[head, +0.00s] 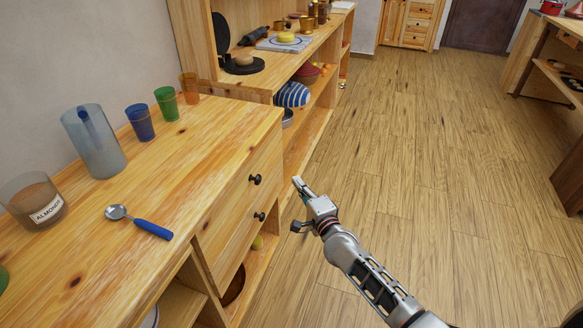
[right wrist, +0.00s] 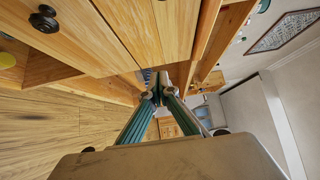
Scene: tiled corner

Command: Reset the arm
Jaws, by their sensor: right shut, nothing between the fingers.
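My right arm (head: 370,275) reaches in from the bottom right of the head view. Its gripper (head: 299,184) is out over the floor, just right of the wooden cabinet's drawer front (head: 243,205), and looks apart from it. In the right wrist view the gripper (right wrist: 160,88) is shut with its fingertips together and nothing between them. The drawer fronts (right wrist: 75,35) fill the upper left of that view. My left gripper is not in view.
Two black knobs (head: 255,179) stick out near the gripper. The wooden floor (head: 430,170) to the right is clear.

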